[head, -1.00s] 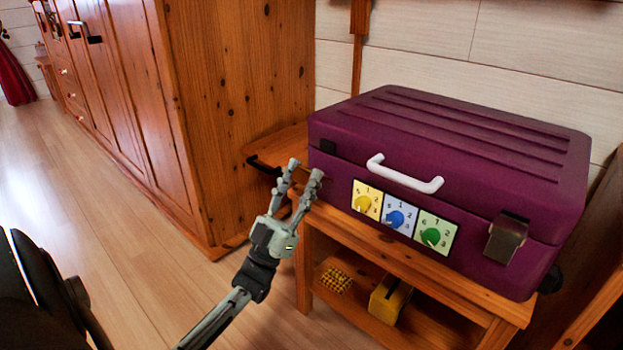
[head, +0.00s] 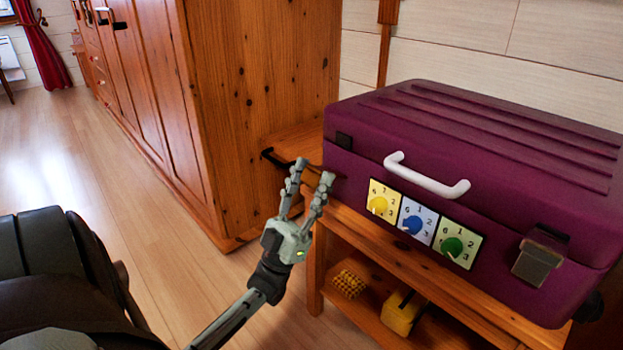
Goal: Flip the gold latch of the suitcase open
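The purple suitcase (head: 450,232) stands on a wooden stand with its lid down. Its dull gold latch (head: 536,262) is at the right end of the front face, lying over the seam below the lid. My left gripper (head: 313,172) is open and empty, fingers pointing up, in front of the suitcase's left end. It is well left of the gold latch; whether it touches the case I cannot tell. My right gripper is not in view.
The suitcase front has a white handle (head: 428,180) and yellow, blue and green dials (head: 411,221). The wooden stand (head: 440,289) holds a yellow block (head: 402,313) and a yellow patterned object (head: 349,283) on its lower shelf. A tall wooden wardrobe (head: 258,90) stands behind left. Floor at left is clear.

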